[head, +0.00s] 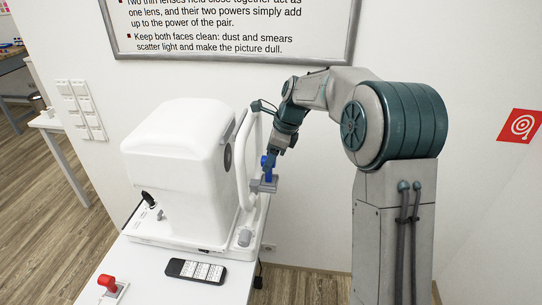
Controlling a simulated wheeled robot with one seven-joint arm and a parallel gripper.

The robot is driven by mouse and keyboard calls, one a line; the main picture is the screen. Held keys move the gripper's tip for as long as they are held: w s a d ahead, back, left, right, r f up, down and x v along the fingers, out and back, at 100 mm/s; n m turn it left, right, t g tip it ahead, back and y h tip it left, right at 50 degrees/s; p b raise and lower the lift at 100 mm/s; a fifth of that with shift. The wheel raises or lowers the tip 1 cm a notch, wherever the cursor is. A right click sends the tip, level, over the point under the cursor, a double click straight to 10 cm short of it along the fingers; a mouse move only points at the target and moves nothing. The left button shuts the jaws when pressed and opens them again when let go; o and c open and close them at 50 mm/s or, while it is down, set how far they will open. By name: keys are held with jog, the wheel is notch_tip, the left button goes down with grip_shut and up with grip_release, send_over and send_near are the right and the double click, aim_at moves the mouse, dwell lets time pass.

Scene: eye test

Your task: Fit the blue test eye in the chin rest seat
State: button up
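The blue test eye (265,163) shows as a small upright blue piece in the head view, right of the white instrument. It is at or just above the grey chin rest seat (260,186); I cannot tell whether it is fully seated. My gripper (269,153) points down at the top of the blue piece, at the end of the bent arm. The fingers are small and dark, partly merged with the blue piece, so whether they grip it is unclear.
The white instrument (180,150) with its upright white frame (243,165) stands close left of my gripper. A red-topped piece (107,283) stands on the white table (145,280) at the front. A black handset (196,271) lies there too. A wall board (230,25) hangs behind.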

jog(key=w+v, duration=0.1)
jog(key=v, duration=1.2)
jog(key=s+d+f+n+t+h, duration=0.1)
jog(key=s+d+f+n, duration=0.1)
jog(key=s+n, duration=0.4)
jog(key=s+d+f+n+h, duration=0.1)
jog(key=s+d+f+n, duration=0.2)
jog(key=s+n, duration=0.4)
jog(key=s+d+f+n+t+h, duration=0.1)
jog(key=s+f+n, duration=0.4)
jog(key=s, duration=1.4)
jog(key=shift+d+n+t+h+b, duration=0.3)
jog(key=shift+d+n+h+b, duration=0.2)
jog(key=shift+d+n, duration=0.6)
